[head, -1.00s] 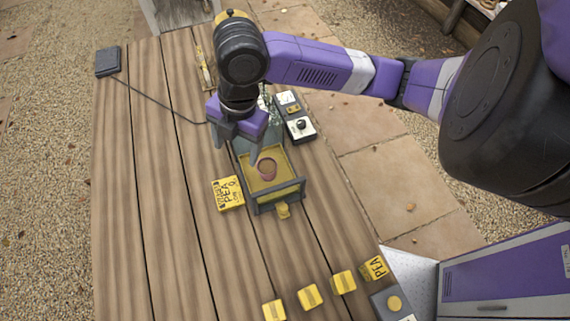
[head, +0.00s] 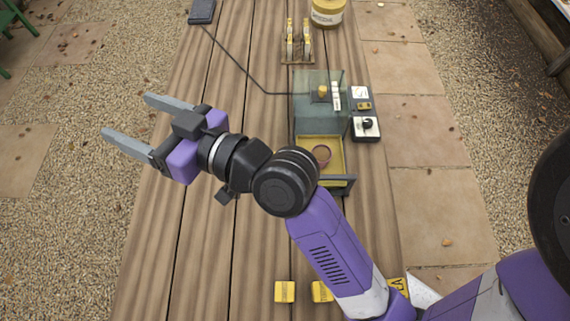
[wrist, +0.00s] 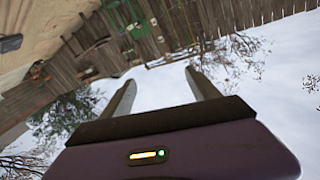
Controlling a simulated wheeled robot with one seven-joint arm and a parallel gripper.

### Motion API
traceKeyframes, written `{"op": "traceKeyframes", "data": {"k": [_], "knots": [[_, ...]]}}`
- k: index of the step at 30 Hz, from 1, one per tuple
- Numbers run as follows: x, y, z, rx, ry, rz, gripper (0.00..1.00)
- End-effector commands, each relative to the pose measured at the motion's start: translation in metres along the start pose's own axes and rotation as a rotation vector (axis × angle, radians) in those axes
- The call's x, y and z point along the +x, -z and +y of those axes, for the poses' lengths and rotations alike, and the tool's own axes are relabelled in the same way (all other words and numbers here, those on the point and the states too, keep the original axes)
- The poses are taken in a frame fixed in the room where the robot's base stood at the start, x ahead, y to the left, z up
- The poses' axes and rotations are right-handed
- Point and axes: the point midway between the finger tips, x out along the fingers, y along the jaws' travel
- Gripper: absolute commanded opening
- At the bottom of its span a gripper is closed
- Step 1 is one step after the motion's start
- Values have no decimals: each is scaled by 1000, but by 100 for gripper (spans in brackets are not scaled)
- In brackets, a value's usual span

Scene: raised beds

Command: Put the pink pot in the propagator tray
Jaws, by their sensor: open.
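The tray is pulled out at the front of the propagator (head: 319,108). My gripper (head: 128,119) is open and empty, off to the left of the propagator and apart from the pot, above the table's left edge. In the wrist view the two fingers (wrist: 163,88) are spread with nothing between them, and the camera looks out at a fence and sky.
A control box with a black knob (head: 366,128) sits right of the propagator. A wooden rack (head: 298,45) and a yellow-labelled tub (head: 327,12) stand behind. Small yellow blocks (head: 285,291) lie at the front. A cable runs from a dark box (head: 202,11).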

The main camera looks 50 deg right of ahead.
Motion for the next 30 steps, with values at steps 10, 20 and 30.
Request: {"op": "traceKeyframes", "data": {"k": [10, 20, 30], "knots": [[-125, -101, 18, 145, -268, -95, 70], [-274, -134, 41, -37, -332, -213, 70], [-327, -121, 51, -172, -270, -244, 70]]}}
